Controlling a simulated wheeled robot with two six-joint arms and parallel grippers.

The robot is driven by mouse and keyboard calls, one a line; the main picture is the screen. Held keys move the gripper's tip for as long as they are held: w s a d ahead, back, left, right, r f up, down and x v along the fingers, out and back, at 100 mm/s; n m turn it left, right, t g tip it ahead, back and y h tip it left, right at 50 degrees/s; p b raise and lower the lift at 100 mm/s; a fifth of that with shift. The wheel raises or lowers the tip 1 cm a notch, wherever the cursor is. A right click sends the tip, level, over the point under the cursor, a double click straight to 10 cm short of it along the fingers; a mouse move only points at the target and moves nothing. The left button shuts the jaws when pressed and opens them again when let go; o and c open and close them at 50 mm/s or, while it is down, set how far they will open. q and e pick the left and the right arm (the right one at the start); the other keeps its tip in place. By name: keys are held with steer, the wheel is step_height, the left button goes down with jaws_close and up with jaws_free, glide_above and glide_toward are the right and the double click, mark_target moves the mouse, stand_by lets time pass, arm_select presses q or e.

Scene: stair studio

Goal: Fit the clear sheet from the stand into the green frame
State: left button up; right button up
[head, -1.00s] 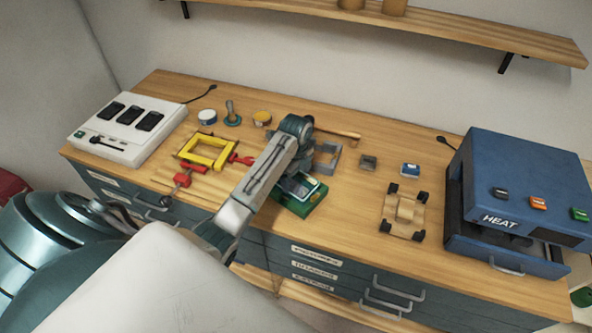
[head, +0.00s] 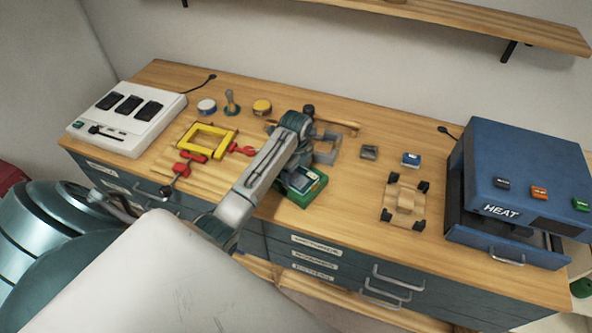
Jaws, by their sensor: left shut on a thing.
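The green frame (head: 313,193) lies near the front edge of the worktop, below the middle of the picture. The clear sheet (head: 302,181) shows as a small pale-edged pane at the green frame, partly covered by my arm. I cannot tell whether it is seated in the frame or just over it. My left gripper (head: 288,172) is over the green frame, shut on the clear sheet; its fingertips are mostly hidden by my own arm. A grey bracket-like stand (head: 328,152) is just behind, with no sheet visible in it. My right gripper is out of view.
A yellow frame (head: 190,138) with red clamps lies to the left, and a white switch box (head: 150,110) beyond it. A wooden jig (head: 404,201) and a blue heater (head: 520,170) stand to the right. Small pots are at the back.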

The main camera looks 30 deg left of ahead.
arm_select(q)
steer(key=shift+f, duration=0.15)
steer(key=o, duration=1)
steer(key=shift+c, duration=0.2)
steer(key=shift+r+p, duration=0.6)
steer(key=shift+r, duration=0.7)
step_height(320, 180, up, 6)
steer(key=shift+f, duration=0.25)
